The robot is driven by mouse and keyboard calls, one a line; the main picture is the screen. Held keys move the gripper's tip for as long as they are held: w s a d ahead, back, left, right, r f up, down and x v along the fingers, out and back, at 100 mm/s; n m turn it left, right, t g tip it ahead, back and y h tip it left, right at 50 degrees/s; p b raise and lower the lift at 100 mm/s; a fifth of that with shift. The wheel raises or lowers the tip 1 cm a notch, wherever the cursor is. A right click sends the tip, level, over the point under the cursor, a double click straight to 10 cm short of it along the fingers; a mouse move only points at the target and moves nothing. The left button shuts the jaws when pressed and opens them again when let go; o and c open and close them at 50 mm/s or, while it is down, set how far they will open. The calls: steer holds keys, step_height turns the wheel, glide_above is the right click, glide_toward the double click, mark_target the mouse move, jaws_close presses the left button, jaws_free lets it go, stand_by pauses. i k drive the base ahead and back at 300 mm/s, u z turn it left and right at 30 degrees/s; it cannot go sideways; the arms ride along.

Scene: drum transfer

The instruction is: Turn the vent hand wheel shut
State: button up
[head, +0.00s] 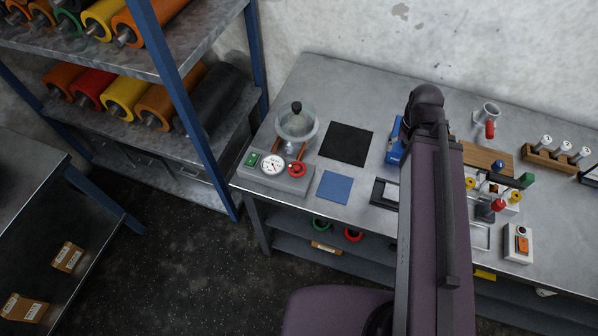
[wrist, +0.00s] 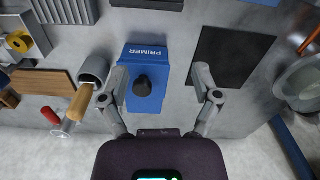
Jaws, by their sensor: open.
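The red vent hand wheel (head: 297,168) sits on the right end of a grey unit (head: 285,181) at the left part of the bench. A white round gauge (head: 272,163) and a green switch (head: 252,159) are beside it. A glass vessel with a black knob (head: 297,121) stands behind, with copper pipes between. My gripper (wrist: 160,85) is open and empty in the wrist view, its two fingers spread over a blue PRIMER box (wrist: 148,60). It is well to the right of the wheel. In the head view my arm hides the gripper. The wheel is outside the wrist view.
A black mat (head: 346,143) and a blue mat (head: 334,187) lie flat right of the unit. The blue box (head: 395,147) is partly hidden by my arm. A shelf post (head: 190,105) stands left.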

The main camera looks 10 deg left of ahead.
mark_target(297, 173)
steer(key=k, duration=1.35)
steer(key=z, duration=0.3)
steer(key=i, duration=0.9)
steer(key=u, duration=0.15)
